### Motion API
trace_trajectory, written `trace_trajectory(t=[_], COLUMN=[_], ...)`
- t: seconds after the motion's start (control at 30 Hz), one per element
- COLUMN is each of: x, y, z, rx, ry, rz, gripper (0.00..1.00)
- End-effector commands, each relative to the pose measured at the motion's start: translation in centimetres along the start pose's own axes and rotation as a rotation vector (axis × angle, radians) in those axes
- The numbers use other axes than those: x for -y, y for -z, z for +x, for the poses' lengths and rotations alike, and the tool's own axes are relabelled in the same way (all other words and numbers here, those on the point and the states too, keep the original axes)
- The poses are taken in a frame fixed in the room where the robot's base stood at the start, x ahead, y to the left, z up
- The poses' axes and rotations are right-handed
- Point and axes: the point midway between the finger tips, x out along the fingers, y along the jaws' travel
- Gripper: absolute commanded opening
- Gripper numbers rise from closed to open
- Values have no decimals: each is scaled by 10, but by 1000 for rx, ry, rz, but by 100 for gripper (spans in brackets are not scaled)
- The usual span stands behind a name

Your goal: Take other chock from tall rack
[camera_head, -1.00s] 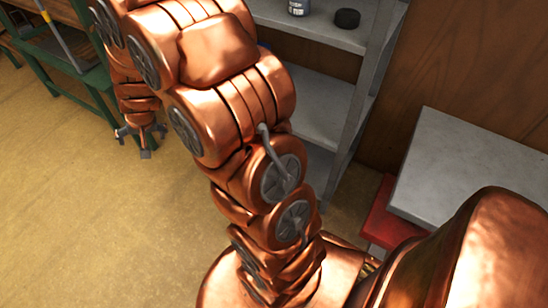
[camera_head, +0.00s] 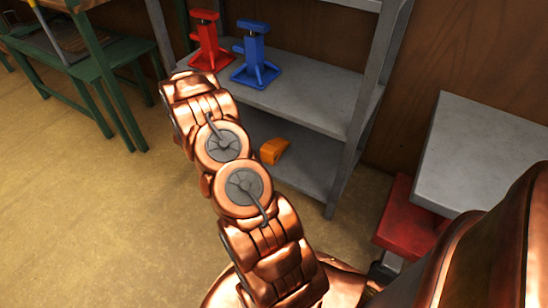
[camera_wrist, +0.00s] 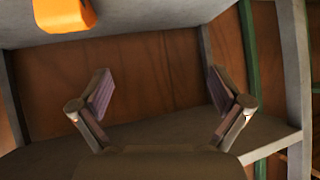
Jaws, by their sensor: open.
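An orange chock (camera_head: 273,150) lies on the lower shelf of the tall grey rack (camera_head: 335,112), partly covered by my arm in the head view. In the wrist view the chock (camera_wrist: 64,14) is at the top left, cut by the frame edge, against a pale grey shelf surface. My gripper (camera_wrist: 160,90) has its two fingers spread wide with nothing between them. The chock is off to the side of the fingers and apart from them. In the head view my gripper is hidden behind my arm.
A red jack (camera_head: 208,45) and a blue jack (camera_head: 255,60) stand on the shelf above the chock. Rack posts and shelf edges are close to my gripper. A green bench (camera_head: 100,65) is at left, and a grey-topped table (camera_head: 478,155) with a red part at right.

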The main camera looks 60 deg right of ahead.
Motion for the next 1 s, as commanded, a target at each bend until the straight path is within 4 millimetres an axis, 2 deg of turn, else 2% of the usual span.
trace_trajectory(t=[0.03, 0.13, 0.3, 0.4, 0.6, 1.0], x=[-23, -60, -114, -133, -149, -157], y=[-19, -29, -43, -47, -48, -39], z=[25, 54, 84, 92, 101, 129], rx=[-30, -106, -207, -246, -275, -276], ry=[-43, -116, -217, -255, -284, -282], rz=[3, 12, 10, 7, 4, 6], gripper=[100, 100, 100, 100, 100, 100])
